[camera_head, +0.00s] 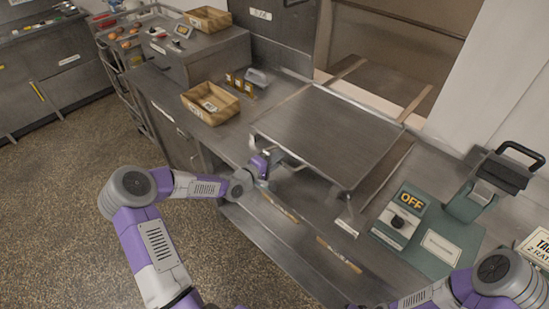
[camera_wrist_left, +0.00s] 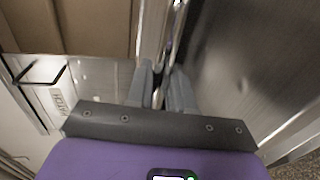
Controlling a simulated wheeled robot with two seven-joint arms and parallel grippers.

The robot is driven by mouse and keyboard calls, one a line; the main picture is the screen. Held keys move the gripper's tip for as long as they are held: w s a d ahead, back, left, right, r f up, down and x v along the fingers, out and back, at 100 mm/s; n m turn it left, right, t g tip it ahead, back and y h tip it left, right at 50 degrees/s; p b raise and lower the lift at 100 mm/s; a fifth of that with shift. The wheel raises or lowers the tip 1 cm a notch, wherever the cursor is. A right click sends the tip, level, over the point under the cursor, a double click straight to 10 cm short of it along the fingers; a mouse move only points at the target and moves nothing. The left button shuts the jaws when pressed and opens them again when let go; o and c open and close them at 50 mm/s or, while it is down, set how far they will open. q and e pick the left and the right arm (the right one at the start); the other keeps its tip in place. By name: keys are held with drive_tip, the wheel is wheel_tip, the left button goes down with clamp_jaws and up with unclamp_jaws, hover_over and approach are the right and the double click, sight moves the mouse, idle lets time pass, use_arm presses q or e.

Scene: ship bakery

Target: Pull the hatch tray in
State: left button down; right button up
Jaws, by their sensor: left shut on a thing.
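The hatch tray (camera_head: 330,128) is a flat, empty grey steel tray on the counter, in front of the hatch opening (camera_head: 385,55). Its far side lies toward two rails that run into the opening. My left gripper (camera_head: 281,158) is at the tray's near edge, shut on it. In the left wrist view the grey fingers (camera_wrist_left: 161,88) close around a shiny metal bar or rim; the tray's broad surface is beside it. The fingertips are partly hidden in the head view. My right arm shows at the lower right, but its gripper is out of view.
A wooden box (camera_head: 210,102) and small jars (camera_head: 240,82) stand to the left. The counter's front strip has free room.

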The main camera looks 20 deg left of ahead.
use_arm(q)
drive_tip(key=c, duration=1.4)
unclamp_jaws()
drive_tip(key=shift+s+a+f, duration=0.1)
drive_tip(key=shift+s, duration=0.05)
drive_tip(key=shift+o, duration=1.3)
drive_tip(key=shift+s, duration=0.15)
drive_tip(key=p+v, duration=0.1)
drive_tip(key=v, duration=0.6)
drive_tip(key=shift+s, duration=0.25)
drive_tip(key=shift+a, duration=0.1)
